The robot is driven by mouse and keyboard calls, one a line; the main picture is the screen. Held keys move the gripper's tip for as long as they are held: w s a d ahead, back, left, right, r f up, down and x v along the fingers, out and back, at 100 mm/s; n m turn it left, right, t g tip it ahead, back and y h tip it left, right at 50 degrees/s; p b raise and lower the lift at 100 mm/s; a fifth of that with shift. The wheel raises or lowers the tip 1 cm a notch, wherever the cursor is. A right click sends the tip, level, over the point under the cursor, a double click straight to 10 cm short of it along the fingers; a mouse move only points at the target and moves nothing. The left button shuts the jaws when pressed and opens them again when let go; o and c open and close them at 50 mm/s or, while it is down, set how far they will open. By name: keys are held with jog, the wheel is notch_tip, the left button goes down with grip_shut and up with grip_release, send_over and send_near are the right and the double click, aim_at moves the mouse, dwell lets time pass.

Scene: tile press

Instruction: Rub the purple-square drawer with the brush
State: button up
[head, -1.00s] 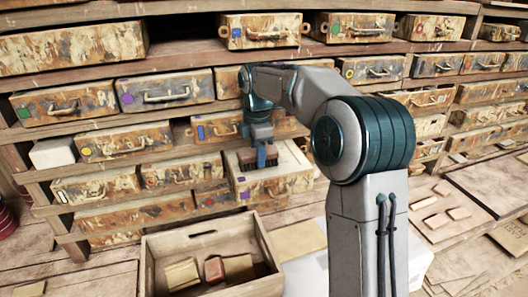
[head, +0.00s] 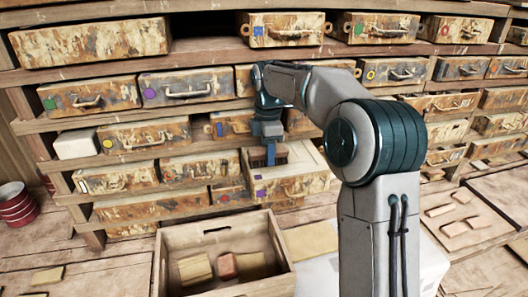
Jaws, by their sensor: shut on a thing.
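The purple-square drawer (head: 292,187) is a worn, cream-and-brown case that sticks out from the shelf. A small purple square marks the left of its front, and its pale top shows. My gripper (head: 267,141) points down over the left rear part of this top. It is shut on the brush (head: 259,158), which has a dark reddish-brown bristle block. The brush is low at the drawer's top; whether the bristles touch it I cannot tell. My gripper and the brush hide part of the drawer's back.
Other worn drawers with coloured marks fill the shelves around, close on the left and above. An open wooden crate (head: 178,232) with several blocks stands below in front. Red round tins (head: 17,205) are at far left. My arm covers the right middle.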

aim_at(306, 157)
jog(key=shift+w+d, duration=0.4)
jog(key=shift+d, duration=1.5)
jog(key=shift+w+d, duration=0.35)
jog(key=shift+d, duration=1.55)
jog(key=shift+w+d, duration=0.4)
jog(key=shift+d, duration=1.5)
jog(key=shift+f, duration=0.1)
jog(key=shift+a, duration=0.15)
jog(key=shift+s+a, duration=0.45)
jog(key=shift+a, duration=1.6)
jog(key=shift+s+a, duration=0.45)
jog(key=shift+a, duration=1.65)
jog(key=shift+s+a, duration=0.45)
jog(key=shift+a, duration=1.6)
jog(key=shift+w+r, duration=0.1)
jog(key=shift+r, duration=3)
